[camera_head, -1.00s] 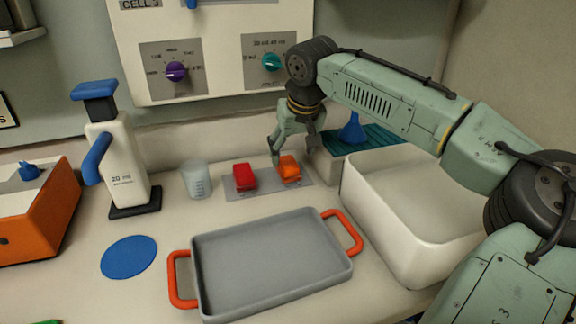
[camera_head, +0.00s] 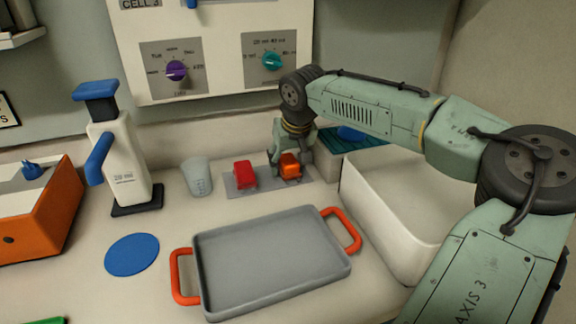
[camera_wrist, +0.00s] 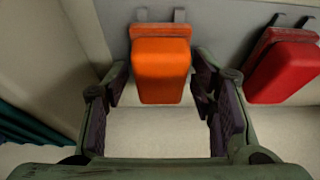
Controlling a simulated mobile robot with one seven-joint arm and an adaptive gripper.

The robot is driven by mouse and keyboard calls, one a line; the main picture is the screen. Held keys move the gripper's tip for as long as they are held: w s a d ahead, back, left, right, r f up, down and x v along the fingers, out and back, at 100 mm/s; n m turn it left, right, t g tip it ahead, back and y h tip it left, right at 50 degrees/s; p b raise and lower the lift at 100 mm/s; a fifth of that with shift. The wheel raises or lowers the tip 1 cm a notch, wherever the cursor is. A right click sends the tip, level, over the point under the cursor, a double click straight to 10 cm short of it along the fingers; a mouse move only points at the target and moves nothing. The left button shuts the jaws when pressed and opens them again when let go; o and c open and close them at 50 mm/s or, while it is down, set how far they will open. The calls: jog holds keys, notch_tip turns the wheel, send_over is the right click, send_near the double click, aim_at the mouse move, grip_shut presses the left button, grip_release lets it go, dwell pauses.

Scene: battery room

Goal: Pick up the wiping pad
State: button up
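An orange block (camera_head: 290,165) lies on a grey plate (camera_head: 231,186) at the back of the counter. It may be the wiping pad, but I cannot tell for sure. A red block (camera_head: 245,175) of similar shape lies to its left. My gripper (camera_head: 291,173) is lowered over the orange block. In the wrist view my gripper (camera_wrist: 158,92) is open, with one finger on each side of the orange block (camera_wrist: 160,68). Some gap shows beside it, most clearly at the left finger. The red block (camera_wrist: 285,70) lies outside the right finger.
A grey tray (camera_head: 270,265) with orange handles lies in front. A white bin (camera_head: 395,215) stands to the right. A clear cup (camera_head: 196,178), a blue disc (camera_head: 132,254) and a white dispenser (camera_head: 122,165) stand or lie left. A teal ribbed block (camera_head: 365,142) is behind the arm.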

aim_at(286, 156)
jog(key=c, duration=0.9)
jog(key=shift+r+b, duration=0.35)
jog(key=shift+r, duration=1.15)
jog(key=s+a+b, duration=0.1)
jog(key=s+a, duration=0.2)
jog(key=s, duration=0.1)
jog(key=s+a+r+b, duration=0.1)
jog(key=s+a+b, duration=0.1)
jog(key=s+a, duration=0.1)
jog(key=s+a+r+b, duration=0.1)
jog(key=s+a, duration=0.3)
jog(key=s, duration=0.1)
jog(key=shift+s, duration=0.3)
jog(key=o, duration=0.6)
jog(key=shift+d, duration=0.1)
jog(key=c, duration=0.5)
